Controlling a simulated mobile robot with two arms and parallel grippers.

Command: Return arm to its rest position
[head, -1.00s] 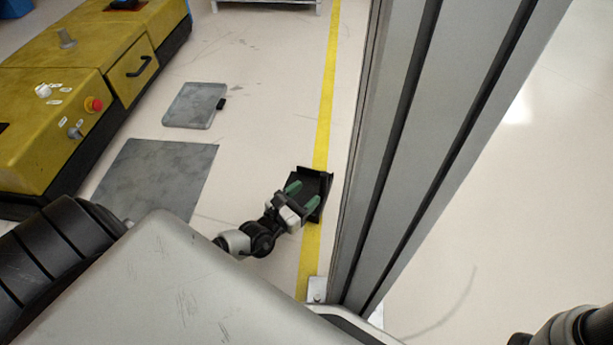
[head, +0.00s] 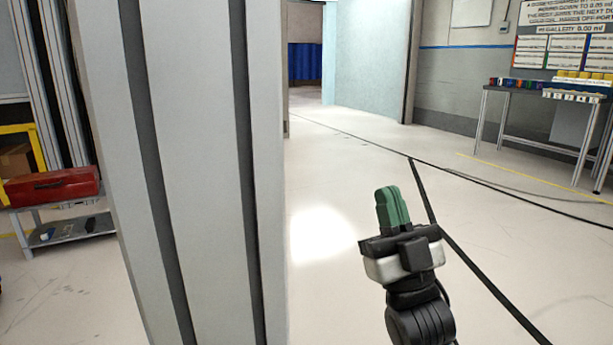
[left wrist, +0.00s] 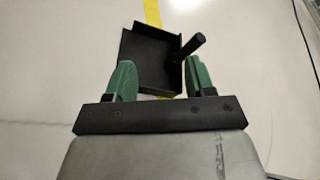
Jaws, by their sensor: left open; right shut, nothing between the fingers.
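My right gripper (head: 393,208) shows in the head view right of centre, raised above the floor with its green fingers pointing up. Its fingers are together and hold nothing. My left gripper (left wrist: 155,80) shows only in the left wrist view. Its two green fingers are wide apart, with nothing gripped. Beyond and between them is a black tray-like part (left wrist: 150,58) with raised edges and a black handle or peg at its right. Whether the fingers touch it cannot be told.
A grey workbench (head: 500,88) with coloured bins stands at the back right. A red toolbox (head: 52,186) sits on a low grey shelf (head: 70,228) at the left. The pale floor around my right gripper is clear.

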